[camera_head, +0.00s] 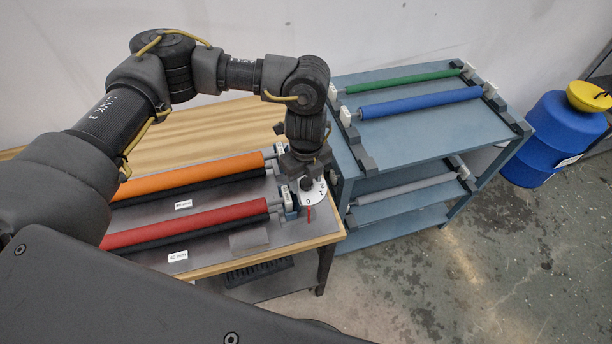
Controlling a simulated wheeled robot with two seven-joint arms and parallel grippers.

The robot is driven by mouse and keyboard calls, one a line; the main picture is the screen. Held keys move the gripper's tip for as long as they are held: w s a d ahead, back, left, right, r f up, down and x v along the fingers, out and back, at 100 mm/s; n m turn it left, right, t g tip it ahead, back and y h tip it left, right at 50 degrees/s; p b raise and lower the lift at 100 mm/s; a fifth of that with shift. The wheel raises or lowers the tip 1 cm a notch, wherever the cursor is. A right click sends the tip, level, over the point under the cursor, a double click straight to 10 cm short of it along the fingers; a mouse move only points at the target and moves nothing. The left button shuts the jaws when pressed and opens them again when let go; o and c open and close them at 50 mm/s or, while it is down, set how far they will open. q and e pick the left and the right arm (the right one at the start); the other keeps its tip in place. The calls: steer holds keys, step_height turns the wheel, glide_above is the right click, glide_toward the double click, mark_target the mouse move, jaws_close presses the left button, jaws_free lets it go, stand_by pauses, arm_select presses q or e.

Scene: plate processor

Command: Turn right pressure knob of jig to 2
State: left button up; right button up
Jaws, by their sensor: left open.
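The jig's right pressure dial (316,193) is a white plate with dark numbers at the right end of the wooden bench. A 0 shows at its lower edge beside a red mark (309,214). My left gripper (305,177) points down over the dial from above, open, with its fingers at the dark knob. The gripper covers most of the knob, so I cannot tell its setting or whether the fingers touch it. My right gripper is not in view.
An orange roller (190,176) and a red roller (185,224) lie on the bench, left of the dial. A blue-grey shelf cart (405,142) with green, blue and grey rollers stands close at right. A blue barrel (556,135) stands beyond it. Floor at lower right is clear.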

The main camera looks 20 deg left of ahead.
arm_select(q)
steer(key=c, duration=1)
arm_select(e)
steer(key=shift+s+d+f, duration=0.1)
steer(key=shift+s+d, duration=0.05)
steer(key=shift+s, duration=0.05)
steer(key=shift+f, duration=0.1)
arm_select(q)
steer(key=m+b, duration=0.2)
steer(key=m, duration=0.1)
steer(key=shift+f+m+b, duration=0.15)
steer(key=shift+m+b, duration=0.15)
steer(key=shift+m, duration=0.1)
steer(key=m+b, duration=0.3)
steer(key=m, duration=0.2)
steer(key=m+b, duration=0.3)
steer(key=m, duration=0.2)
steer(key=shift+d+m, duration=0.1)
steer(key=shift+m, duration=0.2)
steer(key=shift+m+b, duration=0.8)
steer(key=shift+m, duration=0.8)
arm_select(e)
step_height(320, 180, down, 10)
arm_select(q)
steer(key=shift+r, duration=0.2)
